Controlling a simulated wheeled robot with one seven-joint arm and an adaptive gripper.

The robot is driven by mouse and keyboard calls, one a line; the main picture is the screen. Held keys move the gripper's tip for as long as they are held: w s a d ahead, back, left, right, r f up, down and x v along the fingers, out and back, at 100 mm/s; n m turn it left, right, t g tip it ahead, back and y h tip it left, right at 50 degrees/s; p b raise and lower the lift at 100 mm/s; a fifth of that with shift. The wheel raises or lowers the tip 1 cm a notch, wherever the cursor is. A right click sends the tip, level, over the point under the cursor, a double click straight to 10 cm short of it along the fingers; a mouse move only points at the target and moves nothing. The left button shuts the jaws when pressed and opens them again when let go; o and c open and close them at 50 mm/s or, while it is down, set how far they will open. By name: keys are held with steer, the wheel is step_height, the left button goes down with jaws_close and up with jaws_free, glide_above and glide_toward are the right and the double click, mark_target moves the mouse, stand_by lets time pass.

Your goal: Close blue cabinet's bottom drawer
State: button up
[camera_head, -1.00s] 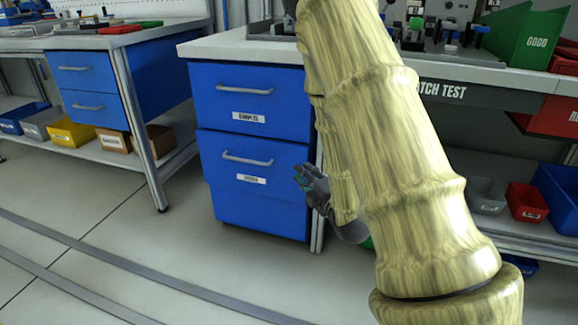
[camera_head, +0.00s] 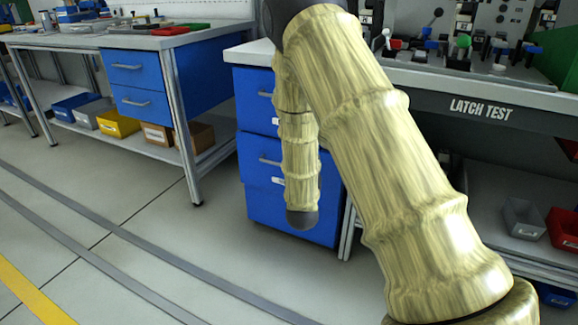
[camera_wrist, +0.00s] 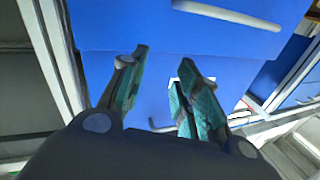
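The blue cabinet (camera_head: 243,100) stands left of centre in the head view, partly behind my arm. The drawer front seems to stand out slightly; how far is hard to tell. My gripper (camera_wrist: 163,62) is hidden behind my arm in the head view. In the wrist view its two fingers are apart, with nothing gripped, in front of blue drawer faces. A long light handle (camera_wrist: 228,14) lies above the fingers there; which drawer it belongs to is unclear.
A workbench (camera_head: 180,42) with blue drawers and bins on its lower shelf stands to the left. The latch test bench (camera_head: 520,100) stands to the right, with grey and red bins below. Grey floor strips and open floor lie at the front left.

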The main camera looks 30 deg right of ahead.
steer(key=w+a+f+m+g+h+p, duration=0.1)
steer(key=a+f+m+g, duration=0.15)
steer(key=m, duration=0.45)
steer(key=w+a+f+m+g+p, duration=0.1)
steer(key=w+a+m, duration=0.1)
steer(key=a+m, duration=0.3)
steer(key=w+a+f+m+g+h, duration=0.1)
steer(key=a+m+g, duration=0.15)
steer(key=m, duration=0.55)
steer(key=shift+b+x, duration=1.85)
steer(key=shift+x, duration=3.4)
steer(key=shift+w, duration=0.1)
jaws_close()
